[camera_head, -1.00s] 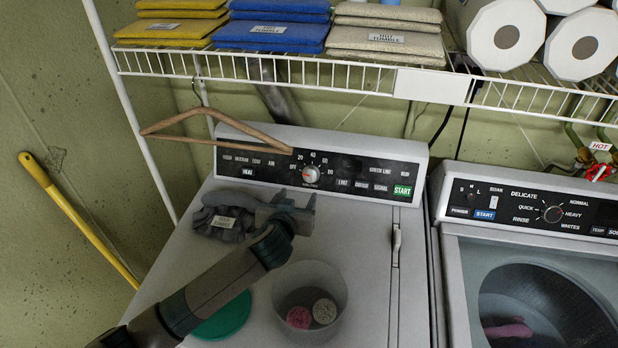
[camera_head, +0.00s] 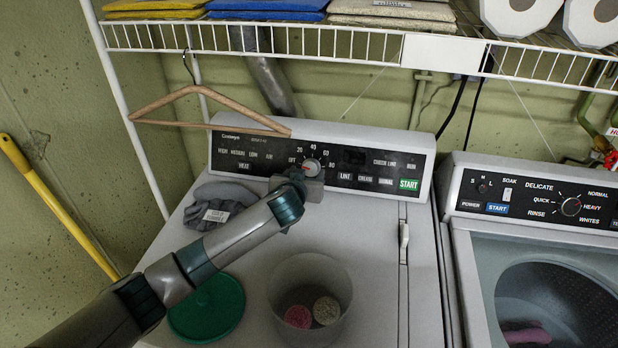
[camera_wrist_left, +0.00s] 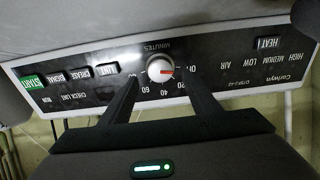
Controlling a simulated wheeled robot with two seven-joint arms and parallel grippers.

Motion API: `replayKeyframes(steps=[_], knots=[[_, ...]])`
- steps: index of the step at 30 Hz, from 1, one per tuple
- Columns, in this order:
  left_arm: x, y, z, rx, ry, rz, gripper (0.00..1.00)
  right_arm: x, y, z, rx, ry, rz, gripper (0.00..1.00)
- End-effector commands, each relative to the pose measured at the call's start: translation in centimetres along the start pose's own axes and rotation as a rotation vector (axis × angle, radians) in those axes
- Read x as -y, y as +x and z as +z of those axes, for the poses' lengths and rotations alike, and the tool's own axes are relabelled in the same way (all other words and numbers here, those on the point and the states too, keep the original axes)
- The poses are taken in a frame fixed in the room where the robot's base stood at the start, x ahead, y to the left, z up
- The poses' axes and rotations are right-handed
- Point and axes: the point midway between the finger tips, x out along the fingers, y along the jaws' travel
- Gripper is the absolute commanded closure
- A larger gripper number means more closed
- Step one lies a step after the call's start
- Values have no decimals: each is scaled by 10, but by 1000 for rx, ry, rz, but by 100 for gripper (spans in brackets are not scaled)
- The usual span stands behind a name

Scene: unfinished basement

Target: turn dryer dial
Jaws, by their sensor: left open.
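The dryer dial (camera_head: 311,167) is a round silver knob with a red pointer, on the black control panel (camera_head: 350,170) of the dryer (camera_head: 375,262). In the left wrist view the dial (camera_wrist_left: 161,70) shows upside down, its red mark near OFF. My left gripper (camera_head: 306,182) is at the panel, just below the dial in the head view. In the wrist view its two dark fingers (camera_wrist_left: 161,84) are spread, one on each side of the dial. Whether they touch it I cannot tell. My right gripper is not in view.
A wooden hanger (camera_head: 205,108) hangs from the wire shelf (camera_head: 290,42) left of the panel. A grey cloth (camera_head: 222,200), a green lid (camera_head: 207,308) and a clear tub (camera_head: 340,280) sit on the dryer top. A washer (camera_head: 462,250) stands at right.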

Motion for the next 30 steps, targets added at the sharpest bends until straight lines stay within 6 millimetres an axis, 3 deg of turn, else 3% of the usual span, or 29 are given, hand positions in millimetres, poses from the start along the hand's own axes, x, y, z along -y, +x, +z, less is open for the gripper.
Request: replayKeyframes(steps=[3, 12, 26, 30], knots=[[1, 17, 4, -2, 2, -2, 44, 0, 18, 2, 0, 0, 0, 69], [0, 41, 2, 0, 1, -1, 44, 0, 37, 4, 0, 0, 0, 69], [0, 45, 0, 0, 1, -1, 44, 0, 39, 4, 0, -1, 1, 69], [0, 45, 0, 0, 1, -1, 78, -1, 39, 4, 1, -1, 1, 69]])
